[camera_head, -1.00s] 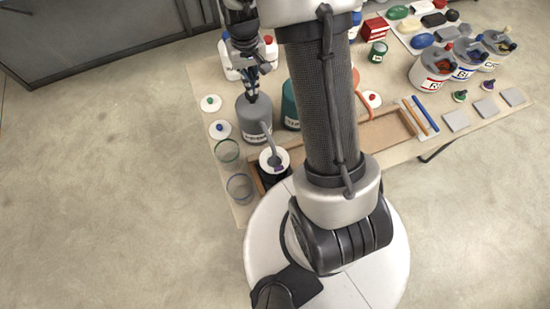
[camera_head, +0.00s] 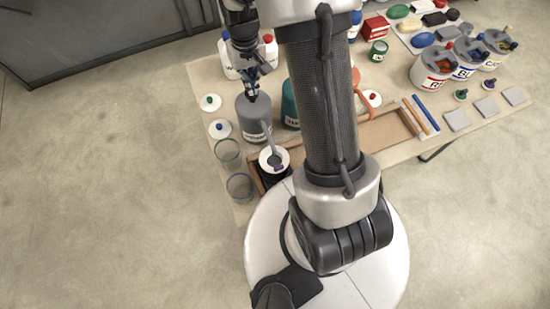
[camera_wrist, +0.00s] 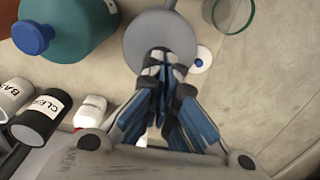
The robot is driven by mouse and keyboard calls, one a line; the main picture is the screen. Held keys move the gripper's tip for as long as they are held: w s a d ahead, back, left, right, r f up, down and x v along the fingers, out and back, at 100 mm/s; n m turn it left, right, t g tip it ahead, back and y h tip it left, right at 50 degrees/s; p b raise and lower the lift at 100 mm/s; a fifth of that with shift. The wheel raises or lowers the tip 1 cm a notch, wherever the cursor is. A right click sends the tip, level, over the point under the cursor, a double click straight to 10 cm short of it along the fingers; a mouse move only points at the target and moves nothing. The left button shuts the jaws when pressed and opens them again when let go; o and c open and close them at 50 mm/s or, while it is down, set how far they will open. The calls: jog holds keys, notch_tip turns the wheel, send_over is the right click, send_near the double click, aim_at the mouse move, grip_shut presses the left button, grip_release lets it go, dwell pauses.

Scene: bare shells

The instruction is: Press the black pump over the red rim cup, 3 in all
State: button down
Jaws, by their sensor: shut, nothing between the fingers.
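A grey bottle (camera_head: 252,122) with a label stands near the table's left side, and its round top shows in the wrist view (camera_wrist: 140,38). My gripper (camera_head: 252,95) is shut and empty, pointing down over this bottle's top. In the wrist view its fingertips (camera_wrist: 160,62) overlap the bottle's top, and I cannot tell whether they touch. A clear cup with a green rim (camera_head: 227,150) and one with a blue rim (camera_head: 240,185) stand left. I cannot make out a red rim or a clearly black pump.
A teal bottle (camera_head: 290,112) stands close right of the grey one, partly behind my arm; its blue cap (camera_wrist: 33,38) shows in the wrist view. White lids with knobs (camera_head: 219,129) lie left. Labelled pots (camera_head: 430,72) stand far right.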

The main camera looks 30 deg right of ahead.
jog(key=shift+f+b, duration=0.9)
jog(key=shift+f, duration=0.55)
jog(key=shift+s, duration=0.1)
jog(key=shift+r, duration=0.1)
jog(key=shift+r+p, duration=1.4)
jog(key=shift+r, duration=0.35)
jog(key=shift+f, duration=0.2)
